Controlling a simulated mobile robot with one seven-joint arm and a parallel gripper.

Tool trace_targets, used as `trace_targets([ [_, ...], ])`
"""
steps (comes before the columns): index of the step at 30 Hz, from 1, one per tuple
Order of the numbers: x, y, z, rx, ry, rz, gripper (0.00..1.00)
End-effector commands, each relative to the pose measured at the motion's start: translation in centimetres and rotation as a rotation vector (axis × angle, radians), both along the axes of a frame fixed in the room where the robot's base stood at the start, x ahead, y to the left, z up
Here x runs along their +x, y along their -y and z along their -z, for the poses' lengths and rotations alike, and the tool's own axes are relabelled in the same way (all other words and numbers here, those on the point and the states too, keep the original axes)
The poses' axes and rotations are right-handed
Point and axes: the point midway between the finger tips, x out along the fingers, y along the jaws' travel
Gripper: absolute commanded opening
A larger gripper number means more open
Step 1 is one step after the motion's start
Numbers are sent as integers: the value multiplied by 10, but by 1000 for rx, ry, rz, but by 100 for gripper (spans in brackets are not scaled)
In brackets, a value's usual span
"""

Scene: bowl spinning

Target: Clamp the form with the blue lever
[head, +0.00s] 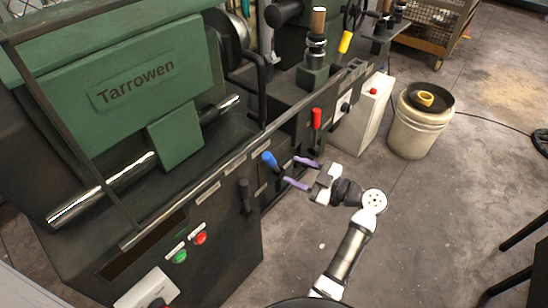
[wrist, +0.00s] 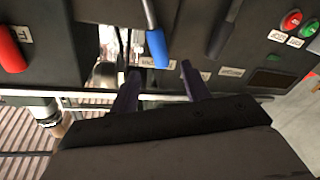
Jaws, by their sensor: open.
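The blue lever (head: 269,160) stands out from the front panel of the green and black machine in the head view. It also shows in the wrist view (wrist: 157,48), hanging just beyond my fingertips and between them sideways. My gripper (head: 299,173) is open and empty, with its two purple fingers spread towards the panel. In the wrist view the dark fingers (wrist: 160,72) do not appear to touch the lever. The form to be clamped cannot be made out in either view.
A red lever (head: 316,118) is right of the blue one and a black lever (head: 245,194) is left of it. Green (head: 180,256) and red (head: 201,238) buttons sit lower left. A bucket (head: 420,125) stands right on open floor.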

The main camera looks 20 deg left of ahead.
Motion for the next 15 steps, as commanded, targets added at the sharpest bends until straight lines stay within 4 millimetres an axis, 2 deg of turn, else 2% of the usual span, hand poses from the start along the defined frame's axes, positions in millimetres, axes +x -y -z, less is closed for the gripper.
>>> trace_targets([
  [1,1,-13,-3,0,-2,-4,47],
  [6,7,-46,-2,0,-2,-4,47],
  [10,11,-63,-2,1,-1,-1,47],
  [15,13,-74,-1,0,0,1,47],
])
